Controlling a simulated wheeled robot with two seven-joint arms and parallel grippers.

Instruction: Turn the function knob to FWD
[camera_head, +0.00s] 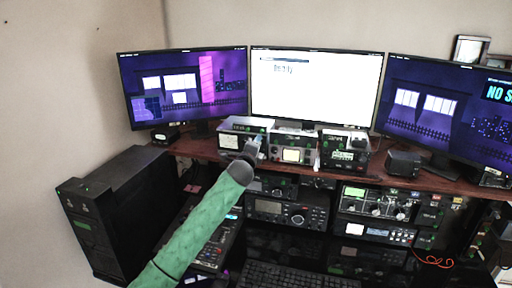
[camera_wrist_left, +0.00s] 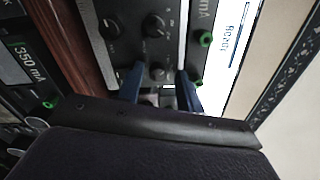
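My left gripper (camera_head: 252,150) is at the front of the left grey radio unit (camera_head: 232,141) on the shelf, and hides part of its panel. In the left wrist view the two blue fingers (camera_wrist_left: 160,88) stand apart, with a small dark knob (camera_wrist_left: 157,72) between their tips. Gaps show beside the knob, so the fingers do not look closed on it. Two larger knobs (camera_wrist_left: 110,28) and (camera_wrist_left: 153,27) sit on the same panel. I cannot read which knob is the function knob, nor where it points. My right gripper is not in view.
Other units stand beside it on the wooden shelf (camera_head: 205,149), including one with a lit meter (camera_head: 292,155). Three monitors stand behind; the middle one (camera_head: 316,95) is white with text. More radios (camera_head: 287,213) fill the space below. Green terminals (camera_wrist_left: 205,38) are near the fingers.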

